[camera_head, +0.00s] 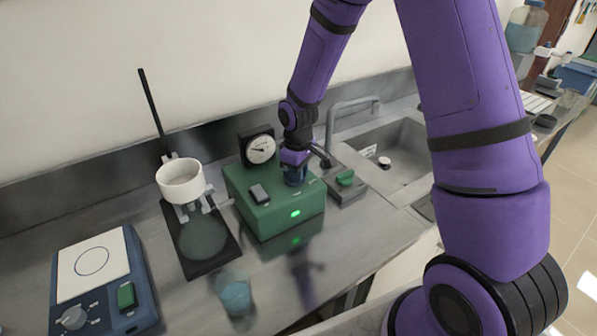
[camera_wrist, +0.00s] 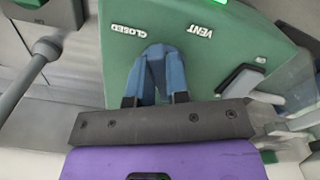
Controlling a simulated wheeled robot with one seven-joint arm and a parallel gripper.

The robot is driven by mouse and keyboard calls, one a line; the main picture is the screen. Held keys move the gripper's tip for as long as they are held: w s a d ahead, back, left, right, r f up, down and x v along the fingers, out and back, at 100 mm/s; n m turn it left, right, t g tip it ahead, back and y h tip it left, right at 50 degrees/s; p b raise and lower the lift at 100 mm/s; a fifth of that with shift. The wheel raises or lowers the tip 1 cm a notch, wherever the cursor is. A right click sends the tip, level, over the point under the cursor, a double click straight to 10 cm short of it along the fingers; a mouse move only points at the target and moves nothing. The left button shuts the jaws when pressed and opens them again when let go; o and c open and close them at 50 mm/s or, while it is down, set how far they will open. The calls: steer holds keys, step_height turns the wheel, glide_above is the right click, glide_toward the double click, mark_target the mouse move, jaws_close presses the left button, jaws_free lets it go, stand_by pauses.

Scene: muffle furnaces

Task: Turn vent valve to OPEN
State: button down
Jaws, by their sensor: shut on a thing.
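A green box (camera_head: 272,208) stands on the bench in the head view, with a lit green lamp on its front. The blue vent valve (camera_head: 295,178) is on its top, partly covered by my gripper (camera_head: 295,162). In the wrist view, my gripper (camera_wrist: 156,97) is shut on the blue valve (camera_wrist: 158,68), with its fingers at both sides. The green box top (camera_wrist: 225,50) carries the labels VENT and CLOSED, upside down in this view. CLOSED lies just beside the valve. An OPEN label is not visible.
A black switch (camera_head: 259,194) sits on the box top, with a round gauge (camera_head: 261,149) behind. A sink (camera_head: 385,160) and tap (camera_head: 350,105) are right.

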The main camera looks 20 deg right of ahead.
steer(key=m, duration=0.5)
steer(key=shift+s+a, duration=0.1)
steer(key=shift+a, duration=0.15)
steer(key=shift+m, duration=0.3)
steer(key=c, duration=1.1)
jaws_free()
step_height(320, 180, up, 9)
steer(key=shift+r, duration=0.9)
